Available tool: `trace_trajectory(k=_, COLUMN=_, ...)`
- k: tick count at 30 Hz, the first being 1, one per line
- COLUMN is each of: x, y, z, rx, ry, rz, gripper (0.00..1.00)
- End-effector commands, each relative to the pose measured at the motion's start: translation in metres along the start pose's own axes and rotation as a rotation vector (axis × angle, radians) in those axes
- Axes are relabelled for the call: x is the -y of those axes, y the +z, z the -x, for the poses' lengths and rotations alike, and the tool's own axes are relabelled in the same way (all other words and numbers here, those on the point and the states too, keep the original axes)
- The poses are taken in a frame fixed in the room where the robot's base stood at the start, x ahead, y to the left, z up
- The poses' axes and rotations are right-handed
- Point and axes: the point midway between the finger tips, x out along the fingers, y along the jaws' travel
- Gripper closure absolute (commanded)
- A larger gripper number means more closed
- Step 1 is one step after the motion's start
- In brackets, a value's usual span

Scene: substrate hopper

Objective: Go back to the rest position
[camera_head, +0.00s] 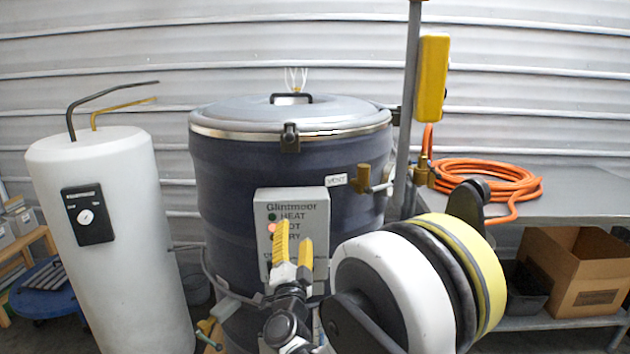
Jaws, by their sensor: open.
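My gripper (293,235) shows in the head view, low and just left of my large arm joint. Its two yellow fingers point up and stand apart with nothing between them. It is in front of the grey control panel (316,208) on the dark blue drum hopper (230,185), and the fingers cover part of the panel's lettering. A red light glows on the panel beside the left finger. I cannot tell how far the fingertips are from the panel. The hopper's lid (340,115) lies on its top.
A white tank (145,230) with a black gauge stands at left. At right, a metal bench (580,205) bears a coiled orange hose (490,168). A cardboard box (590,270) is on its lower shelf. A grey post (408,110) with a yellow box (432,75) rises beside the hopper.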

Motion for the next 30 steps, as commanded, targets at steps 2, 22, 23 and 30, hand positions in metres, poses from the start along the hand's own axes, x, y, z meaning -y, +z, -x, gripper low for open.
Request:
trace_trajectory(k=2, x=0.023, y=-0.028, z=-0.005, rx=0.073, ry=-0.038, rz=0.068, gripper=0.41)
trace_trajectory(k=22, x=-0.046, y=-0.168, z=0.213, rx=0.873, ry=0.233, rz=0.665, gripper=0.41)
trace_trajectory(k=23, x=-0.056, y=-0.173, z=0.23, rx=0.907, ry=0.268, rz=0.683, gripper=0.41)
trace_trajectory(k=30, x=-0.113, y=-0.205, z=0.331, rx=1.079, ry=0.496, rz=0.767, gripper=0.41)
